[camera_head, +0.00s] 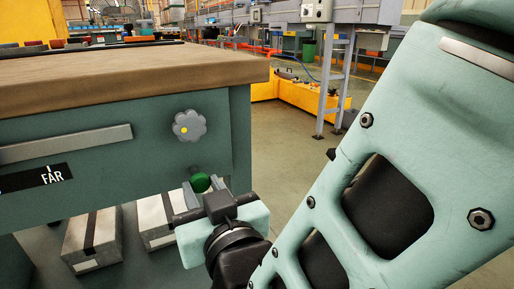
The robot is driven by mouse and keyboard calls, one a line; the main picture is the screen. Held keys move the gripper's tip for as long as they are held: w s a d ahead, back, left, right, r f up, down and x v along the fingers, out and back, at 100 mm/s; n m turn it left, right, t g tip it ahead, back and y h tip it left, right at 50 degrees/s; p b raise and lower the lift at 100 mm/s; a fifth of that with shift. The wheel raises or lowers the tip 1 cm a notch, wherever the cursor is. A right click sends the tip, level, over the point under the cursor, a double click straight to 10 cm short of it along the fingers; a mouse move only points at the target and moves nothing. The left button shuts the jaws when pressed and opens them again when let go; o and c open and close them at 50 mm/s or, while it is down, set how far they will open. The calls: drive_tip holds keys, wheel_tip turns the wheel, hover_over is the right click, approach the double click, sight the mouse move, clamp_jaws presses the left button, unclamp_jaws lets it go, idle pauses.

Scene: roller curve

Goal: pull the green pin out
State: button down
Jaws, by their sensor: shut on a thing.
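The green pin (200,182) has a round green knob and sits at the lower right part of the bench's green front panel. My gripper (202,190) is at the pin, with one grey finger on each side of the knob, shut on it. The pin's shaft shows little above the knob, and how far it sits in the panel cannot be told. My pale green arm comes in from the right.
A grey lobed knob (189,126) with a yellow dot is on the panel above the pin. The bench (120,80) has a brown top. Boxes (92,240) stand below it. Open floor (285,140) lies to the right, before a yellow barrier (300,100).

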drive_tip(key=shift+s+f, duration=0.1)
drive_tip(key=c, duration=1.1)
unclamp_jaws()
drive_tip(key=shift+s+d, duration=0.1)
drive_tip(key=shift+s, duration=0.05)
drive_tip(key=shift+s+d, duration=0.15)
drive_tip(key=shift+s, duration=0.15)
drive_tip(key=b+v, duration=1.3)
drive_tip(key=v, duration=0.3)
drive_tip(key=shift+s+d, duration=0.15)
drive_tip(key=shift+d, duration=0.1)
